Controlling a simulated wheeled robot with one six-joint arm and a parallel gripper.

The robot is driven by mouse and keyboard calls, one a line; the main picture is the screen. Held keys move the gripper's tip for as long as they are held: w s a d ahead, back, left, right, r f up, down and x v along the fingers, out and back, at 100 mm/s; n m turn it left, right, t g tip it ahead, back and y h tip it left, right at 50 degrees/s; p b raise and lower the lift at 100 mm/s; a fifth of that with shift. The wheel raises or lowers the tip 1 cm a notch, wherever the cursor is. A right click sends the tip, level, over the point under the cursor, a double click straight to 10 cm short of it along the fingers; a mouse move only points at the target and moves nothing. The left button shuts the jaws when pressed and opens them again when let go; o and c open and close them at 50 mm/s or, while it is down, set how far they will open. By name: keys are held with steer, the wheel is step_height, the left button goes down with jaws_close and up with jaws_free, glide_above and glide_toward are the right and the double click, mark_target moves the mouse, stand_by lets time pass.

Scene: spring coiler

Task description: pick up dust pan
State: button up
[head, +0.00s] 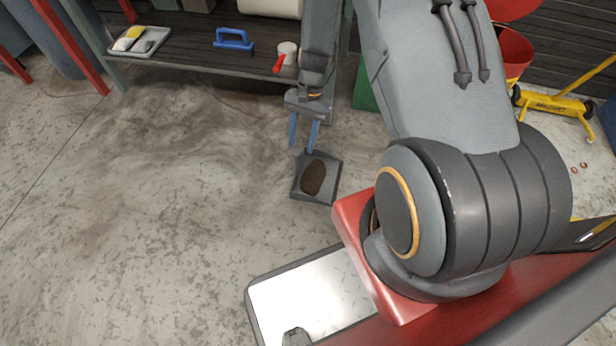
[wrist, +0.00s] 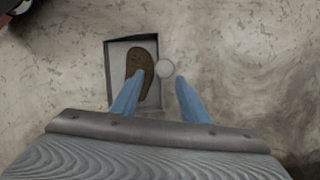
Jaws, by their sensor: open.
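The dust pan (head: 328,190) is a dark grey, shallow square pan on the concrete floor, with a brown oval patch or brush (head: 314,176) in it. In the wrist view the dust pan (wrist: 117,48) lies ahead, with the brown oval (wrist: 139,72) in it and a pale round end (wrist: 165,69) at its right side. My gripper (head: 303,150) has two blue fingers, apart and empty, over the pan's far edge. In the wrist view my gripper (wrist: 160,77) has its left finger overlapping the pan and its right finger over floor beside it. Contact cannot be told.
A low dark shelf (head: 190,52) at the back holds a tray (head: 139,41), a blue-handled tool (head: 233,40) and a cup with a red handle (head: 285,56). The floor left of the pan is clear.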

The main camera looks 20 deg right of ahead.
mark_target(297, 160)
steer(key=shift+w+b+x, duration=0.15)
steer(key=shift+b+x, duration=0.95)
steer(key=shift+x, duration=0.85)
steer(key=shift+w+b+x, duration=0.1)
steer(key=shift+b+x, duration=1)
steer(key=shift+x, duration=0.85)
steer(key=shift+a, duration=0.1)
steer(key=shift+r, duration=0.1)
jaws_close()
